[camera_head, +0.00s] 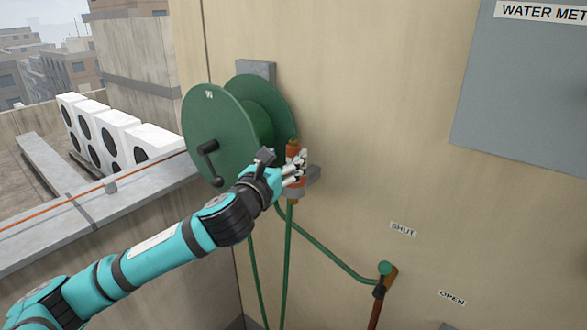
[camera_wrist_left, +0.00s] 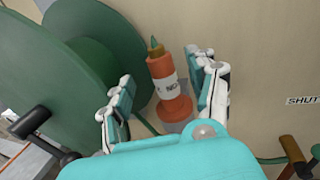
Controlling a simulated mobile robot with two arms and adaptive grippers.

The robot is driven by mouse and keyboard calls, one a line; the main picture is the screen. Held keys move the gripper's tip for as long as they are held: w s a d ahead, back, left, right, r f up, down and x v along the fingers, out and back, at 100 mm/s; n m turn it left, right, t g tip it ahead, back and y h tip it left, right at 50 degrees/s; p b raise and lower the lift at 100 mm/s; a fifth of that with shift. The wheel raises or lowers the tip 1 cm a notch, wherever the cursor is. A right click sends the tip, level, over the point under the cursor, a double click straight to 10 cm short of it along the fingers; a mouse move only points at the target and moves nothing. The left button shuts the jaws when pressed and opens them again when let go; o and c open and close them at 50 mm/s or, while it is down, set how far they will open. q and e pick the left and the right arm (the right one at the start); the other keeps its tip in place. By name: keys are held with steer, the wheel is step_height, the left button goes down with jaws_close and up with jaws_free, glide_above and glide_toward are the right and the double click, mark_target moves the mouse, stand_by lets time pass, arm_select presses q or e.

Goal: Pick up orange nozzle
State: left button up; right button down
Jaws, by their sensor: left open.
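The orange nozzle (camera_head: 294,163) stands upright in a grey holder (camera_head: 313,178) on the wall, just right of the green hose reel. In the left wrist view the nozzle (camera_wrist_left: 165,85) has a green tip and a white label. My left gripper (camera_head: 298,165) is open at the nozzle in the head view and hides part of it. In the left wrist view the fingers of my left gripper (camera_wrist_left: 164,95) stand on either side of the nozzle, with gaps visible on both sides. Whether any finger touches it cannot be told. My right gripper is not in view.
The green hose reel (camera_head: 215,130) with a black crank handle (camera_head: 208,150) is close left of my gripper. A green hose (camera_head: 335,255) runs to a valve (camera_head: 384,270) near SHUT and OPEN labels. A grey water meter box (camera_head: 525,95) is at upper right.

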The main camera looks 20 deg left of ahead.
mark_target(290, 155)
arm_select(q)
steer(key=w, duration=0.1)
steer(key=w+p, duration=0.1)
steer(key=w, duration=0.1)
steer(key=w+p, duration=0.1)
steer(key=shift+w+d+f, duration=0.25)
steer(key=shift+w, duration=0.05)
steer(key=shift+w+f, duration=0.1)
steer(key=shift+w, duration=0.2)
steer(key=shift+s, duration=0.1)
steer(key=shift+c, duration=0.2)
steer(key=shift+c, duration=1.2)
jaws_close()
